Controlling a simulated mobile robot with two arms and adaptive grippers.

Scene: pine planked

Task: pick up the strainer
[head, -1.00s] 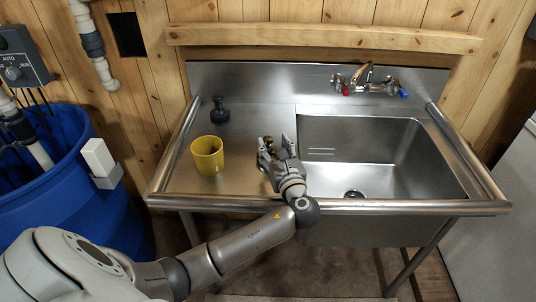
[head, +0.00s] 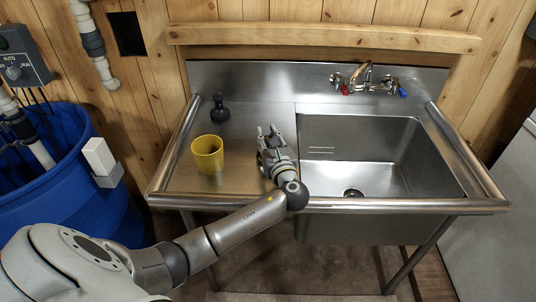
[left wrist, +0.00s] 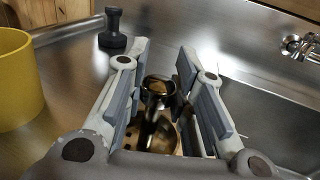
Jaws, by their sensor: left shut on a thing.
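The strainer (left wrist: 165,138) shows in the left wrist view as a tan, perforated disc with a dark, shiny, round-topped knob. It is between the fingers of my left gripper (left wrist: 164,62), which is shut on the knob. In the head view my left gripper (head: 268,131) is over the counter just left of the sink basin, its fingers close together and pointing toward the back. I cannot make out the strainer there, and whether it touches the counter is not clear. My right gripper is not in view.
A yellow cup (head: 207,154) stands on the counter (head: 240,118) left of my gripper. A small dark knobbed object (head: 220,109) stands behind it. The sink basin (head: 400,172) is to the right, with a faucet (head: 362,78) at the back. A blue barrel (head: 60,170) is at far left.

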